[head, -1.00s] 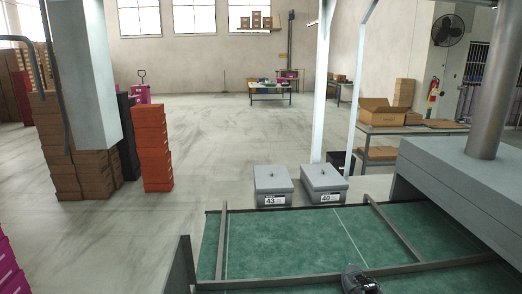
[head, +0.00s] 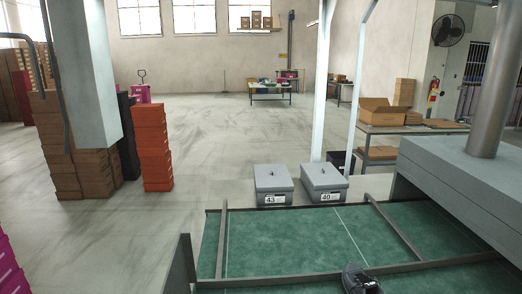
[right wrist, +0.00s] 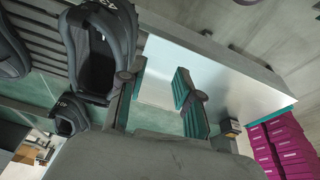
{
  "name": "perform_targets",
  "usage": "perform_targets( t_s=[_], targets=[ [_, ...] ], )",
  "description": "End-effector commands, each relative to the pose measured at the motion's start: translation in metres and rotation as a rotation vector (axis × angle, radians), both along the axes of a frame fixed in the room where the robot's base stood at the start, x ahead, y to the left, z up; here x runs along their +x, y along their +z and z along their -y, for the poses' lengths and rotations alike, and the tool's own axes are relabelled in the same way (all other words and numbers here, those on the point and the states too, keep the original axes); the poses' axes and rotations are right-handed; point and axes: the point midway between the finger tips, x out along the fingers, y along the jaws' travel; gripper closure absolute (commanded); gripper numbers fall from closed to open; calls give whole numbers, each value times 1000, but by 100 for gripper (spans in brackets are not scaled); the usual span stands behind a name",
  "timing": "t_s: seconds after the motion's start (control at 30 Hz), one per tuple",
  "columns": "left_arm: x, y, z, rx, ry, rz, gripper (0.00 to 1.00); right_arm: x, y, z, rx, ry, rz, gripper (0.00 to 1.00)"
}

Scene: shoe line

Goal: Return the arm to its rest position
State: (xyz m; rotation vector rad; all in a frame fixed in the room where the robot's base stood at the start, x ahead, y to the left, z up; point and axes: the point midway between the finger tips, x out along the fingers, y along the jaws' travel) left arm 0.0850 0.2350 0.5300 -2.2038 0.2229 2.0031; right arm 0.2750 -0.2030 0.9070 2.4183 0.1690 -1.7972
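My right gripper (right wrist: 160,72) shows in the right wrist view. Its two teal-padded fingers are apart, with nothing between them. A dark shoe (right wrist: 92,62) is just left of the left finger; I cannot tell whether they touch. A second dark shoe (right wrist: 70,116) is lower left, and part of another is at the left edge. In the head view, one dark shoe (head: 360,281) is at the bottom edge, over the green surface (head: 285,245). My left gripper is in neither view.
Grey lidded boxes marked 43 (head: 273,184) and 40 (head: 324,182) stand behind the green surface. A grey machine housing (head: 465,190) is on the right. A pale metal panel (right wrist: 215,68) lies beyond my right fingers, and magenta boxes (right wrist: 280,145) are stacked at lower right.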

Motion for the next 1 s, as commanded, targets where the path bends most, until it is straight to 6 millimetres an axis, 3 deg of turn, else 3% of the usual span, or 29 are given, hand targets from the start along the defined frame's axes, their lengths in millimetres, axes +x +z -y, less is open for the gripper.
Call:
perform_targets(
  t_s=[0.03,0.27,0.47,0.67,0.8,0.9,1.0],
  targets=[
    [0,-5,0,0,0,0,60,2,-20,0,-1,2,-9,66],
    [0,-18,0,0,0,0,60,5,-99,-2,-2,8,-37,66],
    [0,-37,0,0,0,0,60,-8,-205,-1,-4,17,-75,66],
    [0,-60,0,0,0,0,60,-55,-330,6,-11,26,-124,66],
    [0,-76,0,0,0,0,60,-105,-402,14,-15,35,-157,66],
    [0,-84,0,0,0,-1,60,-139,-436,21,-18,39,-176,66],
    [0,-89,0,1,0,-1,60,-167,-456,26,-20,42,-189,66]
  ],
)
